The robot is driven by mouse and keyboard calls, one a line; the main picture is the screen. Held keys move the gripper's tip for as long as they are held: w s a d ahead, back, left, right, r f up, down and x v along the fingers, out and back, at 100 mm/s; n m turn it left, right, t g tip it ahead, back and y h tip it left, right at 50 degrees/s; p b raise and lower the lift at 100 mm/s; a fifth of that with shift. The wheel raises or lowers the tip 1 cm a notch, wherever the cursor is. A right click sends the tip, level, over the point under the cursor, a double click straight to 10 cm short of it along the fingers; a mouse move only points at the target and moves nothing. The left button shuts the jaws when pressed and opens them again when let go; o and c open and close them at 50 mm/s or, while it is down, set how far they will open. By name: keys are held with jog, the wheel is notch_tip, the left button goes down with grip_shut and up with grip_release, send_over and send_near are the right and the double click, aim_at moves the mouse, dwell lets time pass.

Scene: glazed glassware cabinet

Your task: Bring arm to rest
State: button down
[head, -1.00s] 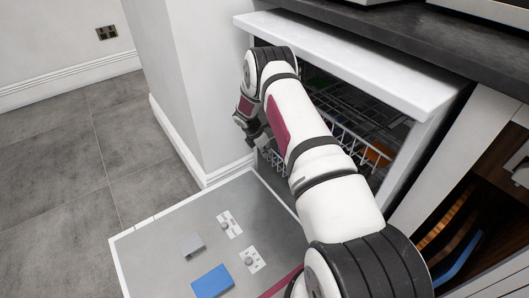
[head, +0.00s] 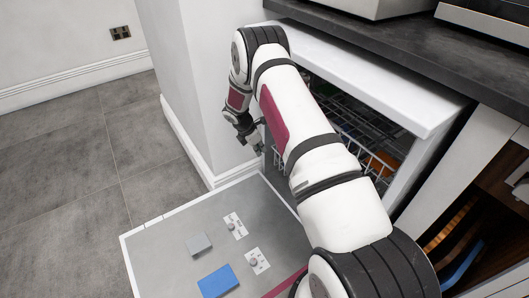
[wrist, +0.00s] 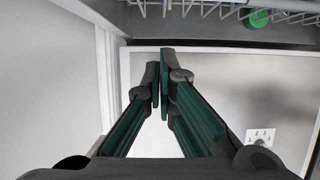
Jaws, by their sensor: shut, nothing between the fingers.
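My gripper (head: 256,146) hangs at the end of my bent arm, left of the open dishwasher and above the inner end of its lowered door. In the wrist view my gripper (wrist: 162,62) has its dark green fingers together at the tips, with nothing between them. My arm reaches from the lower right over the door and hides part of the dishwasher opening. The fingertips are small and partly hard to make out in the head view.
Wire racks (head: 375,165) are inside. A white wall corner (head: 190,90) stands close left of my gripper. Grey floor (head: 75,170) is clear farther left.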

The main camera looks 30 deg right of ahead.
jog(key=shift+v, duration=1.15)
